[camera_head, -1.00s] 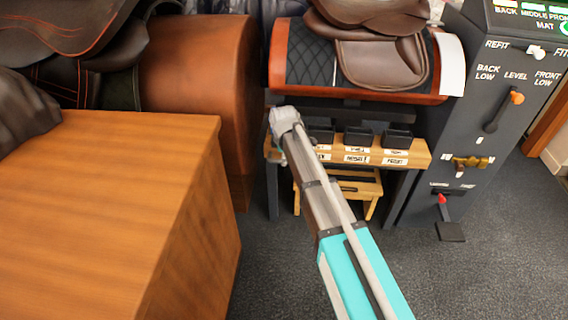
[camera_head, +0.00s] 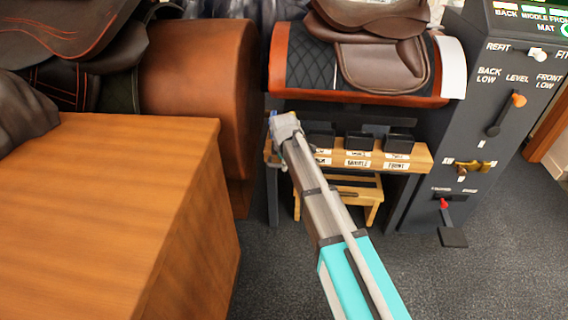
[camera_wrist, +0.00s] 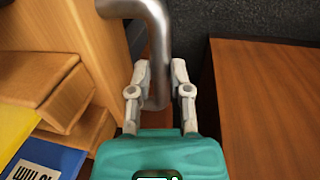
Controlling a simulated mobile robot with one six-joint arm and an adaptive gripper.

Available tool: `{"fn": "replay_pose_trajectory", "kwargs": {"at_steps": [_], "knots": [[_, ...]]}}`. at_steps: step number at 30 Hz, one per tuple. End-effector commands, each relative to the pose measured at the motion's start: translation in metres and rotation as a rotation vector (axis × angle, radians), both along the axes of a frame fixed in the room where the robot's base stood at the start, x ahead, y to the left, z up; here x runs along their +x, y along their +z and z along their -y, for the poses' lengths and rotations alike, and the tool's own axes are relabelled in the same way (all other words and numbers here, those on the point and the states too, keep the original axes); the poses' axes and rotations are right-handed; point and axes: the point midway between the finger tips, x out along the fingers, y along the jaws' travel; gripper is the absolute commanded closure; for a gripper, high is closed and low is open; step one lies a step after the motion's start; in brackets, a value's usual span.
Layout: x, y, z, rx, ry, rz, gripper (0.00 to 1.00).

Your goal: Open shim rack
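A light wooden rack (camera_wrist: 30,62) fills the left of the wrist view, with stepped ledges and a yellow piece (camera_wrist: 12,128) and a blue, lettered piece (camera_wrist: 45,160) in it. A bent metal bar handle (camera_wrist: 158,35) stands beside the rack's wooden panel. My gripper (camera_wrist: 160,78) has one pale finger on each side of the handle's downward part. The gap around the bar is small, and I cannot tell whether the fingers press on it.
A brown block (camera_head: 110,210) stands close on the left. A wooden ledge (camera_head: 415,160) with black trays and labels lies under a saddle (camera_head: 380,60) on a stand. A grey lever panel (camera_head: 480,120) is on the right. The carpet (camera_head: 480,270) in front is clear.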

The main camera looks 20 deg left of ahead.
Motion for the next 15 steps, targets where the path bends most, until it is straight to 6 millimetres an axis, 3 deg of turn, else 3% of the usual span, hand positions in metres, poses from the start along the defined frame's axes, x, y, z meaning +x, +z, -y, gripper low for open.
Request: {"fn": "replay_pose_trajectory", "kwargs": {"at_steps": [15], "knots": [[-0.011, 0.0, 0.003, -0.001, 0.001, -0.002, 1.0]]}}
